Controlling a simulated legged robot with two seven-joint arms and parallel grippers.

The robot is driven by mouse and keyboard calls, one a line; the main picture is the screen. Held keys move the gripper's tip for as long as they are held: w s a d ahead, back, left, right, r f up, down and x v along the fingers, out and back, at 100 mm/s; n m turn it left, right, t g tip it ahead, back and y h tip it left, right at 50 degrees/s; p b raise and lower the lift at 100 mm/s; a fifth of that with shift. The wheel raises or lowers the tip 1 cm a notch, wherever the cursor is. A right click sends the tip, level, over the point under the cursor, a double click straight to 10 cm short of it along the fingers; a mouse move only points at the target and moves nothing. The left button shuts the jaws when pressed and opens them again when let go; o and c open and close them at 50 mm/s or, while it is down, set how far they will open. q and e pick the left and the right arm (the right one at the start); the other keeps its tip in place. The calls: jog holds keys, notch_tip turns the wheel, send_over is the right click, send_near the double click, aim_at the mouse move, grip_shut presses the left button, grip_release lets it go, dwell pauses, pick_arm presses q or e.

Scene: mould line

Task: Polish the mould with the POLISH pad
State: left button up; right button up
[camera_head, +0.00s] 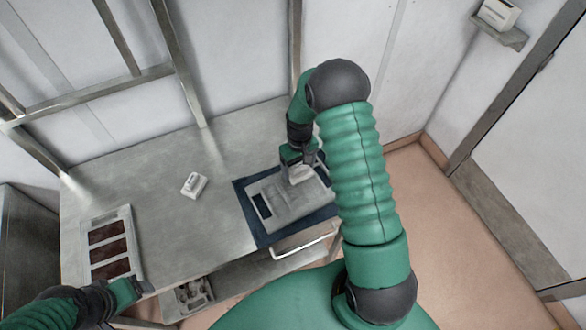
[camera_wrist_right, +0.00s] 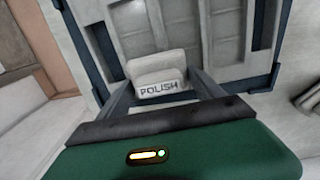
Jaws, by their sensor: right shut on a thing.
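My right gripper (camera_head: 300,168) is shut on the white POLISH pad (camera_head: 299,174). In the right wrist view the pad (camera_wrist_right: 158,72) sits between the two fingers, with its POLISH label facing the camera. The grey mould (camera_head: 292,207) lies on a blue mat (camera_head: 262,237) at the table's right end. The pad is over the mould's upper right part; I cannot tell whether they touch. The mould (camera_wrist_right: 215,48) fills the area behind the pad in the wrist view. My left gripper (camera_head: 138,288) is at the lower left, by the table's front edge; its jaws are unclear.
A second white pad (camera_head: 194,185) lies on the middle of the metal table (camera_head: 160,160). A pale tray with dark red panels (camera_head: 127,218) lies at the left end. A metal handle bar (camera_head: 302,246) and a lower shelf (camera_head: 240,287) show at the front. The table's back is clear.

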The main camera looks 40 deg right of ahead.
aim_at(279, 182)
jog(key=shift+s+d, duration=0.1)
jog(key=shift+d, duration=0.65)
jog(key=shift+a, duration=0.8)
jog(key=shift+w+a, duration=0.3)
jog(key=shift+a, duration=0.65)
jog(key=shift+w+a+p, duration=0.15)
jog(key=shift+a+p, duration=0.15)
jog(key=shift+a, duration=0.95)
jog(key=shift+w+a, duration=0.15)
jog(key=shift+a, duration=0.55)
jog(key=shift+w+a, duration=0.1)
jog(key=shift+a, duration=0.6)
jog(key=shift+w+a, duration=0.2)
jog(key=shift+a, duration=1.4)
jog(key=shift+p, duration=0.35)
notch_tip(279, 182, up, 8)
jog(key=p, duration=0.6)
